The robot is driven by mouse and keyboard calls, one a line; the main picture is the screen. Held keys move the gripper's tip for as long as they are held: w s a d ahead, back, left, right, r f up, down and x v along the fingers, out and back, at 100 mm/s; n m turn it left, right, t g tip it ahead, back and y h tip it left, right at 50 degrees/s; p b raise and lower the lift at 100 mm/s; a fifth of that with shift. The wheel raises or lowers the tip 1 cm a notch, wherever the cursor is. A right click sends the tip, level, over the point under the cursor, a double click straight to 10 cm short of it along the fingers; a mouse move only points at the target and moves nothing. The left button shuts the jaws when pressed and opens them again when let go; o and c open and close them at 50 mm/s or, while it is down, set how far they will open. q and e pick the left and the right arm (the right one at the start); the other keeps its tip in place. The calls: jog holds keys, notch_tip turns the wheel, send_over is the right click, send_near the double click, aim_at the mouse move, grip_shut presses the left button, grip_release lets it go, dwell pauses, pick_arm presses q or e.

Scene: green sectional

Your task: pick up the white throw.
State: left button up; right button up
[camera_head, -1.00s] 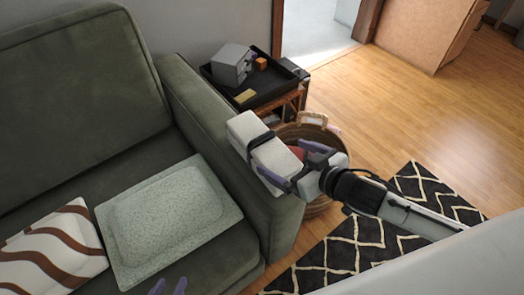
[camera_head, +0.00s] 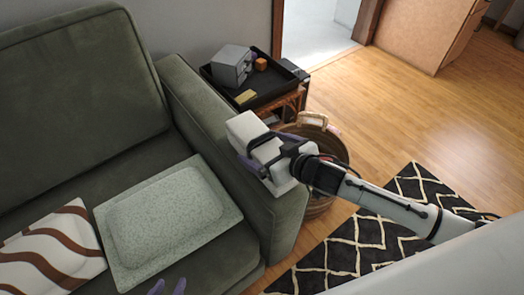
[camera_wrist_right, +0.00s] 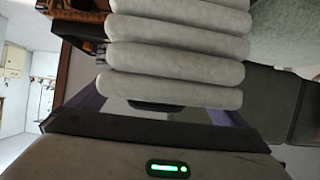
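In the right wrist view the throw (camera_wrist_right: 180,55) fills the upper middle as several stacked rolls. My right gripper (camera_head: 266,158) is at the throw's near end, its purple fingers wide apart on either side; the throw hides part of them. I see no clear grip on it. My left gripper (camera_head: 167,287) shows only two separated purple fingertips at the bottom edge, over the sofa seat, empty.
The green sofa (camera_head: 80,80) holds a pale green cushion (camera_head: 165,220) and a brown-striped pillow (camera_head: 50,250). A black tray (camera_head: 272,85) with small boxes is on a side table behind the arm. A wicker basket (camera_head: 325,150) stands beside the arm, near a black patterned rug (camera_head: 400,240).

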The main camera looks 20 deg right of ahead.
jog(key=c, duration=1.4)
jog(key=shift+o, duration=0.2)
jog(key=shift+r, duration=0.1)
